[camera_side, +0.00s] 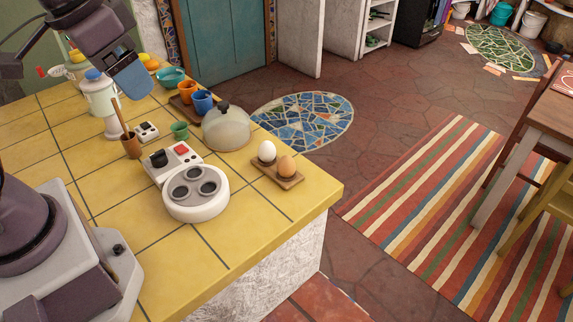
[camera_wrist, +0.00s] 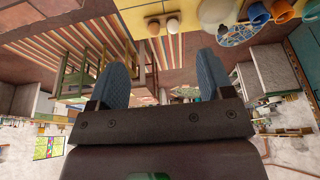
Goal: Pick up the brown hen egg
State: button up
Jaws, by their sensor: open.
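The brown hen egg (camera_side: 286,166) stands upright on a small wooden tray (camera_side: 262,173) near the counter's right edge. A white egg (camera_side: 267,151) stands beside it, behind and to the left. In the wrist view the brown egg (camera_wrist: 153,27) is small at the top, left of the paler egg (camera_wrist: 172,24). My gripper (camera_side: 132,84) is raised over the far left part of the counter, well away from the eggs. In the wrist view my gripper (camera_wrist: 161,68) shows two blue fingers wide apart with nothing held between them.
A white appliance with three round cups (camera_side: 198,207) stands left of the eggs. A clear dome (camera_side: 227,128) stands behind them. The yellow counter's front (camera_side: 240,240) is clear.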

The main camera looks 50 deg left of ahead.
jog(key=w+f+m+g, duration=0.3)
jog(key=w+f, duration=0.3)
jog(key=w, duration=0.4)
jog(key=m+h, duration=0.2)
jog(key=m, duration=1.1)
send_near(286, 156)
jog(key=f, duration=0.6)
jog(key=shift+w+d, duration=0.1)
jog(key=shift+d, duration=0.3)
jog(key=shift+w+d+f, duration=0.1)
jog(key=shift+d+f, duration=0.05)
jog(key=shift+f, duration=0.75)
jog(key=shift+d+f, duration=0.15)
jog(key=shift+f, duration=0.75)
jog(key=shift+w+d+f, duration=0.1)
jog(key=shift+d+f, duration=0.1)
jog(key=shift+f, duration=0.7)
jog(key=shift+c, duration=0.3)
jog(key=c, duration=0.8)
